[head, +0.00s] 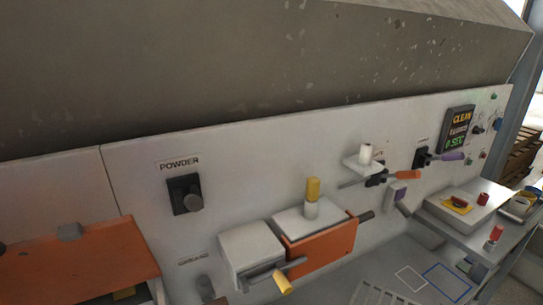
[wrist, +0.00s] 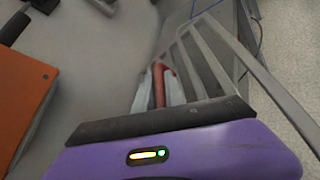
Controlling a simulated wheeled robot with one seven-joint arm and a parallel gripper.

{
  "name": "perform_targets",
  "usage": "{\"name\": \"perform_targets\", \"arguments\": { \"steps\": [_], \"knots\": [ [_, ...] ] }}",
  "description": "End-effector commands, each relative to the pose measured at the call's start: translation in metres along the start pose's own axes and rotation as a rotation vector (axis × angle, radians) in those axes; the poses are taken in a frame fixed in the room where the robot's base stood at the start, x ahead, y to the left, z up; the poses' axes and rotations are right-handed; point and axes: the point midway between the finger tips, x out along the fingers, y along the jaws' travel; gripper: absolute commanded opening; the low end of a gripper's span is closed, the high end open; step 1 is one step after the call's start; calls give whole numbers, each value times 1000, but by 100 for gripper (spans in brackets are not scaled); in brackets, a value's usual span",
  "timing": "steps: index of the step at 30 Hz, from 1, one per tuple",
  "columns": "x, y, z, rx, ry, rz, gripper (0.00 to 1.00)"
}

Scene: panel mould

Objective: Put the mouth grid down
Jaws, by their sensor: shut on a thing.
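The mouth grid (wrist: 205,62), a grey frame of parallel bars, shows in the wrist view to the right of my fingers and runs towards the lower right. My gripper (wrist: 160,80) is shut on a red grip that appears to belong to the grid. The purple housing hides the near part of the grid. In the head view, pale slatted bars (head: 375,294) show at the bottom edge; I cannot tell whether they are the same grid. My gripper is not clearly visible in the head view. Whether the grid touches a surface cannot be told.
An orange box (wrist: 28,95) is at the left of the wrist view. The head view shows an orange-sided machine (head: 322,245) on the white panel, a grey shelf with white and blue outlines (head: 447,281), and a side bench (head: 480,222) with small items at right.

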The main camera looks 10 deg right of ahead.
Motion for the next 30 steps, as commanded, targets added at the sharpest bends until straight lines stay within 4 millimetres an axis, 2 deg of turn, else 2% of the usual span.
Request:
{"name": "perform_targets", "arguments": {
  "steps": [1, 6, 21, 30],
  "knots": [
    [-9, 4, -12, -18, 26, 36, 0],
    [-32, 11, -43, -61, 99, 139, 0],
    [-96, 10, -116, -163, 280, 389, 0],
    [-101, 16, -121, -166, 291, 405, 0]
  ]
}}
